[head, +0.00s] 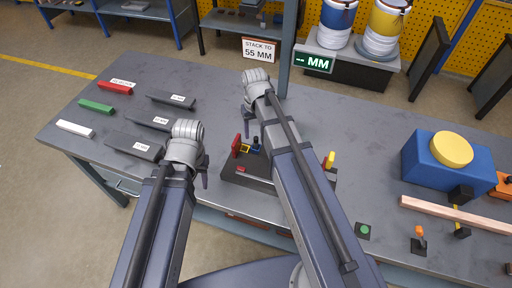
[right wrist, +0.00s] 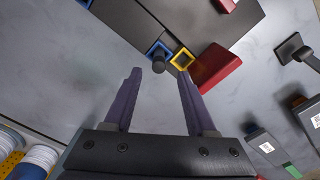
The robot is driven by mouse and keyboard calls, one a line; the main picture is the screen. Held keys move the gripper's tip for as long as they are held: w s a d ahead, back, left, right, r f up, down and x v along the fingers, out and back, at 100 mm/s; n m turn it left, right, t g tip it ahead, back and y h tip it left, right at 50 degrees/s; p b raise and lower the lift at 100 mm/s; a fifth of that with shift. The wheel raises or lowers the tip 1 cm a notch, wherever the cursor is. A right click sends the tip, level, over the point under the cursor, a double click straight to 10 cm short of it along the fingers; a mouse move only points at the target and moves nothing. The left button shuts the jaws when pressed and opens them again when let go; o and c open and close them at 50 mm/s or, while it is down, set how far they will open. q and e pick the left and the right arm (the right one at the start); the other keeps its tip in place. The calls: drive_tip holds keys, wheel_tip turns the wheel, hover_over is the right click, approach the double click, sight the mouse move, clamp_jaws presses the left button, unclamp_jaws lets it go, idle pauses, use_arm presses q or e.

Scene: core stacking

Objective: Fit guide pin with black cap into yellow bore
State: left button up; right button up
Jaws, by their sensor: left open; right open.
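A dark fixture block (head: 236,178) lies on the table, partly hidden by my right arm. On it are a yellow square bore (head: 245,149) and a blue square bore beside it. The guide pin with black cap (head: 256,141) stands at the blue bore. In the right wrist view the pin (right wrist: 158,64) shows at the blue bore (right wrist: 152,47), next to the yellow bore (right wrist: 182,59), which looks empty. My right gripper (right wrist: 159,74) is open and empty, its fingers pointing toward the pin and apart from it. My left gripper (head: 204,177) is open, left of the fixture.
A red upright plate (head: 236,146) stands next to the yellow bore. Several labelled dark bars (head: 135,146) and red, green (head: 97,106) and white bars lie at the left. A blue box (head: 430,168) and a long wooden strip (head: 455,213) lie at the right.

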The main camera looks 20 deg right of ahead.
sight(256, 137)
use_arm(q)
drive_tip(key=shift+f+b, duration=2.65)
use_arm(e)
drive_tip(key=shift+s+d+f, duration=0.1)
drive_tip(key=shift+s+f, duration=0.05)
drive_tip(key=shift+f, duration=1.2)
drive_tip(key=shift+s+d+f, duration=0.1)
drive_tip(key=shift+s+f, duration=0.05)
drive_tip(key=shift+f, duration=1.15)
use_arm(q)
drive_tip(key=shift+r, duration=0.1)
use_arm(e)
drive_tip(key=shift+r, duration=0.1)
drive_tip(key=shift+c, duration=0.2)
clamp_jaws()
